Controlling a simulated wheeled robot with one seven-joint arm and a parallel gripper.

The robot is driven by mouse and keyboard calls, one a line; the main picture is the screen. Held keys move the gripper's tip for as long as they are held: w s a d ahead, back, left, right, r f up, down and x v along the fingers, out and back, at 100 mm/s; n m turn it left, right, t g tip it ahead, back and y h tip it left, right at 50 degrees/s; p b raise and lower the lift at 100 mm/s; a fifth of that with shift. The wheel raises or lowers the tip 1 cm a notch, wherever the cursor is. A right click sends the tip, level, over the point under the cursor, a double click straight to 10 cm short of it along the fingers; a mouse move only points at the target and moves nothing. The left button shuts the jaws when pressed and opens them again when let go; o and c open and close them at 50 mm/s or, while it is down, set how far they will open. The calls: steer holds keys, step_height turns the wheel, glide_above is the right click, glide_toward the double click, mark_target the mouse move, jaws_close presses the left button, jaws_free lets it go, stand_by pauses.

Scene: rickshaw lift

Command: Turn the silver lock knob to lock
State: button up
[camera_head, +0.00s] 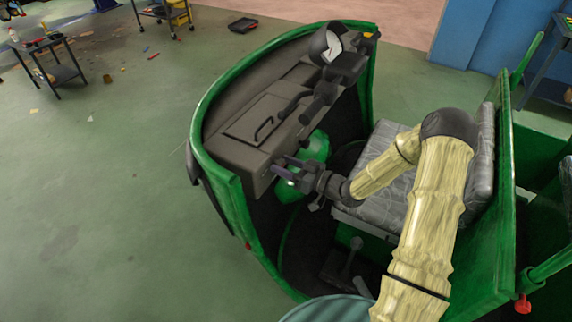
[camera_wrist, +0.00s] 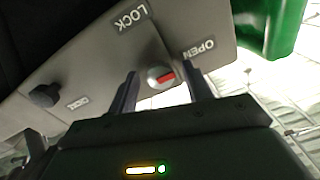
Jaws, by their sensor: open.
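The silver lock knob (camera_wrist: 160,76), with a red stripe across its face, is on the grey dashboard panel (camera_wrist: 75,65) in the wrist view. The word LOCK (camera_wrist: 131,16) is printed to its upper left and OPEN (camera_wrist: 200,49) to its right. The red stripe points towards the OPEN side. My gripper (camera_wrist: 163,88) is open, with one finger on each side of the knob in the picture; I cannot tell whether either finger touches it.
A black knob (camera_wrist: 44,95) is to the left on the same panel. The green rickshaw body (camera_head: 225,190) curves around the dashboard. A grey seat (camera_head: 385,205) is behind my arm. The steering handlebar (camera_head: 318,100) stands above the dashboard. Open floor lies to the left.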

steer(key=shift+c, duration=0.4)
steer(key=c, duration=0.9)
